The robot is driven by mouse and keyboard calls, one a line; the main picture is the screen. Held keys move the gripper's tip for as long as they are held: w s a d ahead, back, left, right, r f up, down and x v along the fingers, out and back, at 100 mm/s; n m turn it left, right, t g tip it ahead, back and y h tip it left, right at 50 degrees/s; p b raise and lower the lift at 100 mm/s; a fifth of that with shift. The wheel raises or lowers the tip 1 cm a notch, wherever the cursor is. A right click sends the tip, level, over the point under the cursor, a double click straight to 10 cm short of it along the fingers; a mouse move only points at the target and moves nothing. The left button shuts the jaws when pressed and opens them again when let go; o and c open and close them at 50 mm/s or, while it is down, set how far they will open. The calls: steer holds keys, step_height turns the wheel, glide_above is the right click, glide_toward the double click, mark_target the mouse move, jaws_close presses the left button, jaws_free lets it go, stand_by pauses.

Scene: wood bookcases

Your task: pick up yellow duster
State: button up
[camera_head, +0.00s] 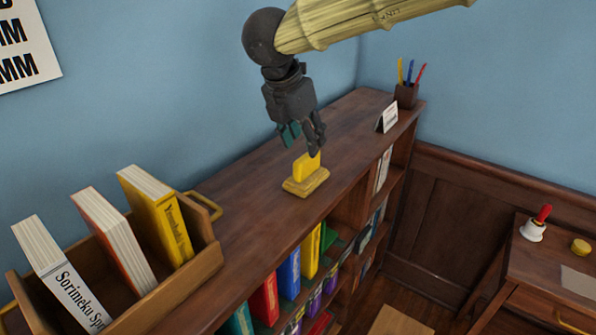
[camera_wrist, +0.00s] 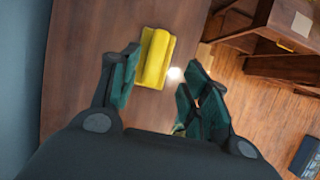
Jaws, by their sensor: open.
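The yellow duster (camera_head: 306,172) is a small yellow block with a wider tan-yellow base, lying on top of the brown bookcase (camera_head: 250,185) near its front edge. In the wrist view the duster (camera_wrist: 154,58) lies beyond the fingertips, lined up with the gap and nearer the left finger. My gripper (camera_head: 303,143) hangs just above the duster, pointing down. In the wrist view my gripper (camera_wrist: 165,85) has its teal-padded fingers spread, with nothing between them. From the head view I cannot tell whether a finger touches the duster.
A wooden box of books (camera_head: 205,262) stands at the left on the bookcase top. A white card (camera_head: 387,118) and a pen cup (camera_head: 405,96) stand at the far right end. A desk (camera_head: 540,262) with a bell (camera_head: 535,226) is at the right. The bookcase top behind the duster is clear.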

mark_target(306, 156)
steer(key=shift+a+p+x, duration=0.15)
steer(key=shift+p+x, duration=0.55)
steer(key=shift+x, duration=1.2)
steer(key=shift+a+p+x, duration=0.2)
steer(key=shift+p+x, duration=0.5)
steer(key=shift+x, duration=1.15)
steer(key=shift+w, duration=0.15)
jaws_close()
